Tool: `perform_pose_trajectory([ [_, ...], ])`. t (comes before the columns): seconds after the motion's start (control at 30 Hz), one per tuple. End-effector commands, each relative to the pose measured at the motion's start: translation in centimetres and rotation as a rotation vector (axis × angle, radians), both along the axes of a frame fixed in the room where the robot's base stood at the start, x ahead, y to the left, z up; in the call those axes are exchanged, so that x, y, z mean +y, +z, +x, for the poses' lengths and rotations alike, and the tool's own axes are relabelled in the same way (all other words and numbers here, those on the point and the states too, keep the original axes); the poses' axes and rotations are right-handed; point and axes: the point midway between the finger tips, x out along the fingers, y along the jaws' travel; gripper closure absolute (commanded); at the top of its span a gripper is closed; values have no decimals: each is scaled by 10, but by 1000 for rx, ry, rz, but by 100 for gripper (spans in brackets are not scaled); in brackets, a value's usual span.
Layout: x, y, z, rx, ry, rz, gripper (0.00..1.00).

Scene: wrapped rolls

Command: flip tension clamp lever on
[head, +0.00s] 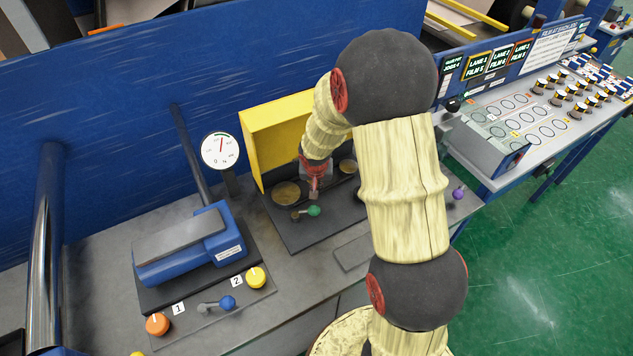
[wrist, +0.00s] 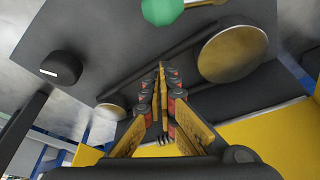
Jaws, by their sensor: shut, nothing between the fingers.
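No lever is visibly named as the tension clamp lever. A green-knobbed lever (head: 313,211) stands on the dark plate in front of the brass pulleys; its green ball (wrist: 162,10) is cut off at the top edge of the wrist view. A blue-knobbed lever (head: 228,302) lies between an orange knob (head: 157,324) and a yellow knob (head: 256,278), in front of the blue clamp-like unit (head: 190,245). My gripper (head: 314,194) is shut and empty, just behind the green ball in the head view. Its fingertips (wrist: 161,66) meet over the belt area. I cannot tell whether they touch anything.
A yellow guard (head: 270,125) stands behind brass pulleys (head: 286,193). A round gauge (head: 220,151) rises on a post to the left. A purple knob (head: 458,193) is at the bench's right end. My arm hides part of the bench.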

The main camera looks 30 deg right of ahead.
Motion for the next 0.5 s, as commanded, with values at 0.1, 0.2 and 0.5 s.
perform_pose_trajectory([
  [0.1, 9, -1, -15, -1, 1, 0, 100],
  [0.2, 15, -3, -23, -2, 2, -1, 100],
  [0.5, 20, -4, -32, -1, 1, 0, 100],
])
